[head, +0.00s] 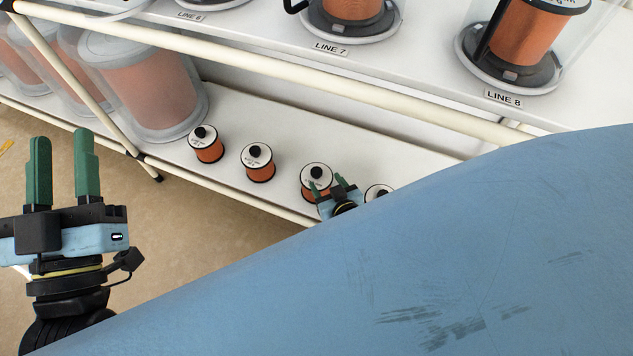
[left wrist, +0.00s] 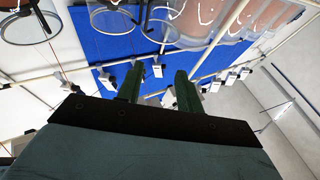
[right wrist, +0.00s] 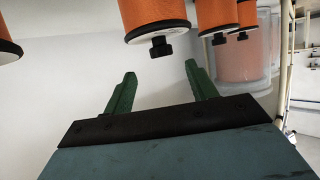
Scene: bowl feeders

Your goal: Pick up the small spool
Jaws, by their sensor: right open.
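Several copper-orange spools with white tops and black knobs stand in a row on the lower white shelf: a small one at the left end (head: 207,150), another small one (head: 258,170), a slightly bigger-looking one (head: 315,170), and one mostly hidden by my blue arm (head: 378,190). My right gripper (head: 327,184) is open and empty, just in front of the third spool. In the right wrist view the gripper (right wrist: 160,70) has a spool (right wrist: 152,12) beyond its fingertips, knob pointing between them. My left gripper (head: 62,138) is open and empty, off to the left, away from the shelf.
Large clear canisters with copper spools (head: 150,90) stand left on the lower shelf. A cream rail (head: 300,80) edges the upper shelf, which holds the LINE 7 (head: 330,47) and LINE 8 (head: 504,98) feeders. My blue arm covers the lower right.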

